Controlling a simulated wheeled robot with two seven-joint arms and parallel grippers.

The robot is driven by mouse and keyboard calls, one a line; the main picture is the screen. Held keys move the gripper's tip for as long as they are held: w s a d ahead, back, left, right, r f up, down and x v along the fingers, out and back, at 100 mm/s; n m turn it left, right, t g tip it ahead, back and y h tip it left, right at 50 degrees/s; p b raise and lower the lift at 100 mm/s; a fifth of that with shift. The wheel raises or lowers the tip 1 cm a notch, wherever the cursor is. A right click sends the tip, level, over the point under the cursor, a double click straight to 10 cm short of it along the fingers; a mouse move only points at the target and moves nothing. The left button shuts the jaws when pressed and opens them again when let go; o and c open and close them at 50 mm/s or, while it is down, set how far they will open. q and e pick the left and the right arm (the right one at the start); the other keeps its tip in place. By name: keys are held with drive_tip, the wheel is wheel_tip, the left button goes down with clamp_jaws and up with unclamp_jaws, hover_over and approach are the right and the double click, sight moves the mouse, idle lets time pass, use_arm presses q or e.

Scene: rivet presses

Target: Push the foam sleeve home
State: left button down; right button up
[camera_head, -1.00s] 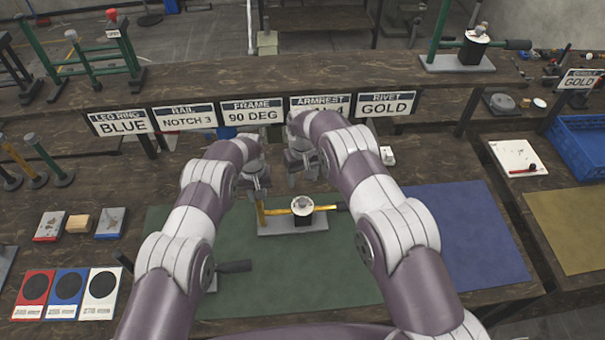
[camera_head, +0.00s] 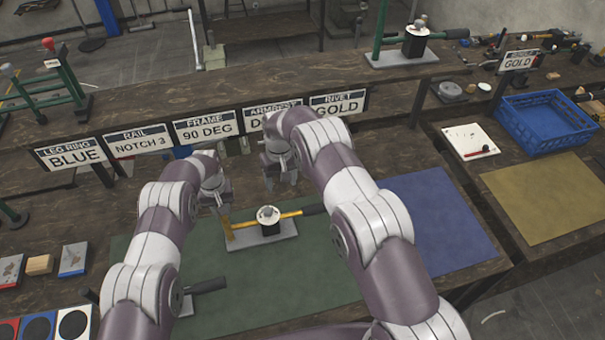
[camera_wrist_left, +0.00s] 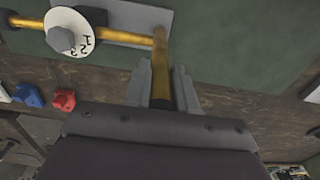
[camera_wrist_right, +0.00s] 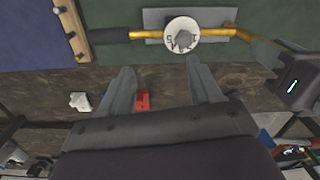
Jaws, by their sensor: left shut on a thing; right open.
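A small fixture (camera_head: 268,229) on a grey plate stands on the green mat, with a white numbered dial (camera_wrist_right: 183,37) on top. A yellow bar (camera_head: 290,214) runs sideways through it, and a yellow post (camera_head: 228,231) rises at its left end. The dark foam sleeve (camera_head: 314,209) sits on the bar's right end; it also shows in the right wrist view (camera_wrist_right: 108,36). My left gripper (camera_head: 224,207) is shut on the yellow post, seen between its fingers in the left wrist view (camera_wrist_left: 160,88). My right gripper (camera_head: 281,183) is open and empty, above and behind the bar.
Signs (camera_head: 208,128) stand along the shelf edge behind the fixture. A blue mat (camera_head: 435,220) lies clear to the right. A black-handled tool (camera_head: 205,286) lies in front of the fixture. A blue crate (camera_head: 545,125) stands at the far right.

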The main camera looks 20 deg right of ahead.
drive_tip(key=s+d+f+n+y, duration=0.2)
drive_tip(key=s+d+f+n, duration=0.1)
drive_tip(key=d+f, duration=0.15)
drive_tip(key=n+t+h, duration=0.2)
drive_tip(key=n+t, duration=0.2)
drive_tip(key=n, duration=0.9)
approach(315, 208)
drive_tip(key=x, duration=1)
